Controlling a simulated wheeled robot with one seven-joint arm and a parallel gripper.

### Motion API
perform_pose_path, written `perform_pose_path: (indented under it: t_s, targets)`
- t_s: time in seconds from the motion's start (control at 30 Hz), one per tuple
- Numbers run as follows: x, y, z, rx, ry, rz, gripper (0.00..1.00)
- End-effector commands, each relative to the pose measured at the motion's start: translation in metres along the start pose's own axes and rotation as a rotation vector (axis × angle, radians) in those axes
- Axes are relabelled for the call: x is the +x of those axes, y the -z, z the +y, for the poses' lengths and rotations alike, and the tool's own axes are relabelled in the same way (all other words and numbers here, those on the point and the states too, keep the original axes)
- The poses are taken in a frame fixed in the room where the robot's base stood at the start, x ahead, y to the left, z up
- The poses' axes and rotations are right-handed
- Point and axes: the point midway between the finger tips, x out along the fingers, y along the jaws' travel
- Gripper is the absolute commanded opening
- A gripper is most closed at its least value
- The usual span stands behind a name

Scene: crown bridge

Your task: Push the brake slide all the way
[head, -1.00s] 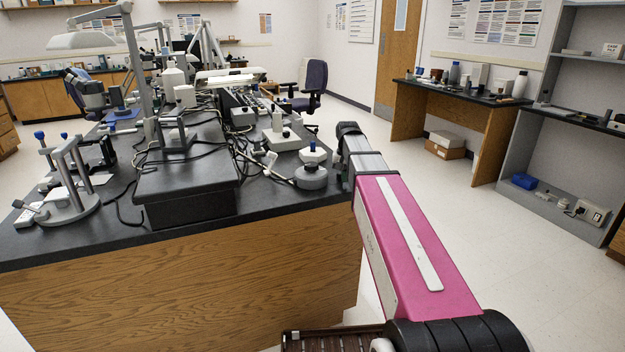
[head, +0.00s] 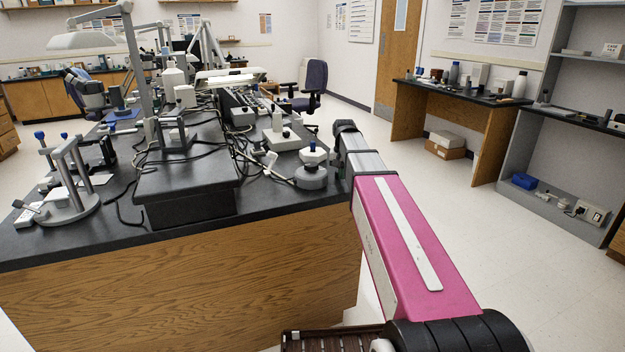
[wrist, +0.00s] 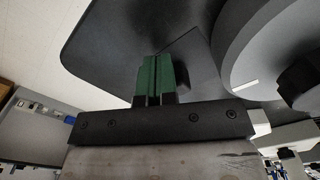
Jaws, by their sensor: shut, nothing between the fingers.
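My gripper (wrist: 154,80) shows in the wrist view with its two green fingers pressed together and nothing between them. The fingertips appear in front of the dark bench top. A large round grey device (wrist: 262,42) is to their right, apart from them in the picture. It carries a small pale strip (wrist: 246,85) near its lower edge and a dark block (wrist: 299,80). In the head view a round grey device with a blue-topped knob (head: 311,176) stands at the bench's right edge, beside my arm. My gripper is hidden there. I cannot tell which part is the brake slide.
The black bench top (head: 270,190) holds a dark raised box (head: 188,190), cables and a metal stand (head: 72,185) at the left. An office chair (head: 312,80) stands behind.

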Motion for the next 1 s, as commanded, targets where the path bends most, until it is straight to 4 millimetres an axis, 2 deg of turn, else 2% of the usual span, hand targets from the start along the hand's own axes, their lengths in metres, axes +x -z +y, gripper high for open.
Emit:
perform_pose_path:
  t_s: [1.0]
  targets:
    - [0.000, 0.024, -0.013, 0.000, 0.000, 0.002, 0.00]
